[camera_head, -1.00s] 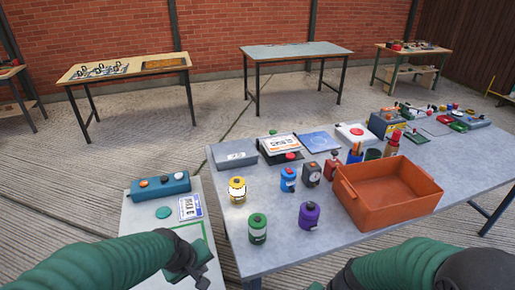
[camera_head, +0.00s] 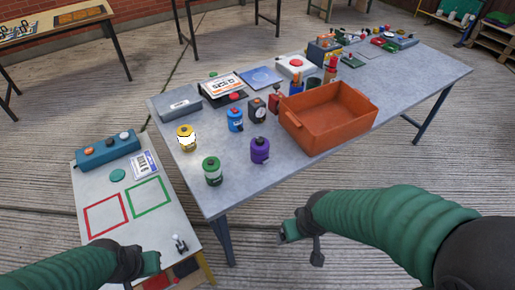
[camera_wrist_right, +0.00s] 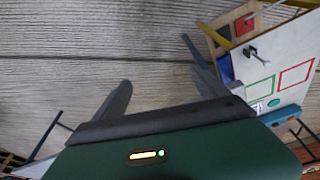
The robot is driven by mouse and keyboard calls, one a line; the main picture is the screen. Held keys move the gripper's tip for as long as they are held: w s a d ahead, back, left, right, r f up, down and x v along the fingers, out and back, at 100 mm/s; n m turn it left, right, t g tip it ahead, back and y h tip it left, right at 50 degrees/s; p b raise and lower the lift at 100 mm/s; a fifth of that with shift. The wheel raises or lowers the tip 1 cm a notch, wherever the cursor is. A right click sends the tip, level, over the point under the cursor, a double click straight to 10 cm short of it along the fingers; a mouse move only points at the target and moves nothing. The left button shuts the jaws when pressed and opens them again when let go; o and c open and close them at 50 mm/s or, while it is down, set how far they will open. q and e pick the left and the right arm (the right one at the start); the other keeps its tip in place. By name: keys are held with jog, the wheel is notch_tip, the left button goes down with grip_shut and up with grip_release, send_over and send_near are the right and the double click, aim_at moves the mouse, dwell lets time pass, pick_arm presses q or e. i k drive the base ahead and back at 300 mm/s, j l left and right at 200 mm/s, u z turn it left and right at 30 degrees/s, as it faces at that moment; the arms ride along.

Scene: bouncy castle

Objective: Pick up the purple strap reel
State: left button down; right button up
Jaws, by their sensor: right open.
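The purple strap reel (camera_head: 260,150) stands upright on the grey table near its front edge, left of the orange bin. My right gripper (camera_head: 300,248) is in front of the table, over the floor, apart from the reel. In the right wrist view my right gripper (camera_wrist_right: 156,62) has its fingers spread, with only floor between them. The purple reel is not visible there. My left gripper (camera_head: 150,268) is low at the left, by the front of the white side table; its jaws are too unclear to read.
A green reel (camera_head: 212,171), a yellow reel (camera_head: 186,138) and a blue reel (camera_head: 235,120) stand near the purple one. The orange bin (camera_head: 330,118) is close on its right. The white side table (camera_head: 125,180) adjoins at left.

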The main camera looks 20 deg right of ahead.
aim_at(259, 153)
jog(key=l+u, duration=0.65)
jog(key=u, duration=0.2)
jog(key=i+l, duration=0.15)
jog(key=l, duration=0.3)
jog(key=i+l+u, duration=0.15)
jog(key=l, duration=0.35)
jog(key=i+l, duration=0.15)
jog(key=l, duration=0.3)
jog(key=i+l+u, duration=0.15)
jog(key=l, duration=0.8)
jog(key=i+u, duration=0.05)
